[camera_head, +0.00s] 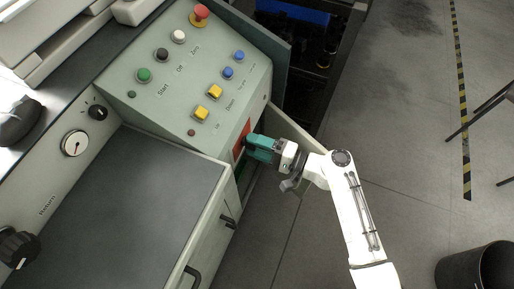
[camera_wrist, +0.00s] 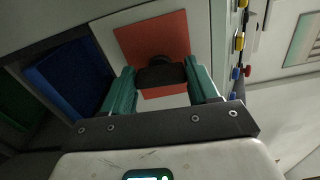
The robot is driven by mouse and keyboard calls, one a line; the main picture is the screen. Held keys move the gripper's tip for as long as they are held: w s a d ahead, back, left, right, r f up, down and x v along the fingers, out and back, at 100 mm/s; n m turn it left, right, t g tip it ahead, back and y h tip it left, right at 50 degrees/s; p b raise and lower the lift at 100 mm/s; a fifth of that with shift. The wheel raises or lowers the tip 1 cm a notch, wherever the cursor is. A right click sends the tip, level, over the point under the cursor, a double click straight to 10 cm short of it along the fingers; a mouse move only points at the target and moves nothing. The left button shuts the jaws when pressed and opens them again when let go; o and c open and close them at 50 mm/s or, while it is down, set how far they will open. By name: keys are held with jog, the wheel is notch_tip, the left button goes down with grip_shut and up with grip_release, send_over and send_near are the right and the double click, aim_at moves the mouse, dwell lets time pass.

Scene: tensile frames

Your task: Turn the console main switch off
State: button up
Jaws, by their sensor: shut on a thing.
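The console main switch is a black knob (camera_wrist: 161,74) on a red square plate (camera_wrist: 148,36), seen in the wrist view. In the head view the red plate (camera_head: 241,136) shows on the console's side face, partly hidden by my gripper. My gripper (camera_head: 251,144) reaches it from the right, its green fingers against the plate. In the wrist view the two fingers of my gripper (camera_wrist: 160,76) stand on either side of the knob and are shut on it. The knob's exact angle and any position marks cannot be made out.
The console's sloped panel (camera_head: 160,113) carries a red mushroom button (camera_head: 200,13) and several coloured buttons. A grey-topped cabinet (camera_head: 125,195) with dark handles (camera_head: 228,221) stands in front. A black bin (camera_head: 478,268) stands at lower right. Floor to the right is mostly clear.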

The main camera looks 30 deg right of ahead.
jog(key=shift+a+n+b, duration=0.2)
jog(key=shift+n+b, duration=0.1)
jog(key=shift+n, duration=0.2)
jog(key=o, duration=1.1)
jog(key=shift+c, duration=0.2)
jog(key=shift+d, duration=0.1)
jog(key=v, duration=1)
jog(key=shift+s+d, duration=0.2)
jog(key=shift+s, duration=0.1)
